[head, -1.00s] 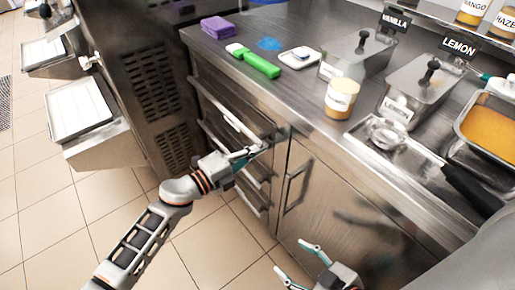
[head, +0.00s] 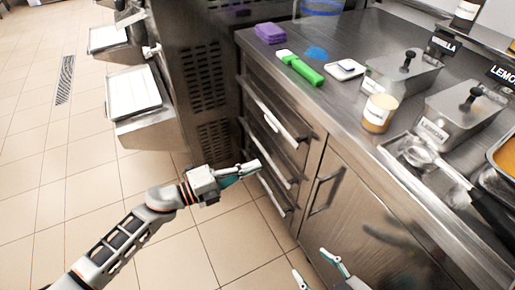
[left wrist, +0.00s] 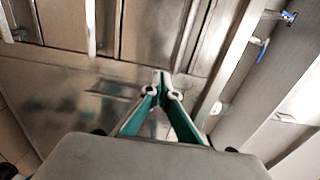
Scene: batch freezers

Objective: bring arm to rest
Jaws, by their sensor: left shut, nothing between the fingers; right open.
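My left arm comes in from the left in the head view. Its gripper (head: 247,170) is shut and empty, out over the floor just in front of the steel drawers (head: 277,140). In the left wrist view the left gripper (left wrist: 160,78) has its fingertips together with nothing between them. My right gripper (head: 318,268) is at the bottom edge of the head view, open and empty, in front of the cabinet door (head: 345,215). Part of it is cut off by the frame.
A tray (head: 134,92) juts from a machine at the left. The tiled floor (head: 80,180) is clear.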

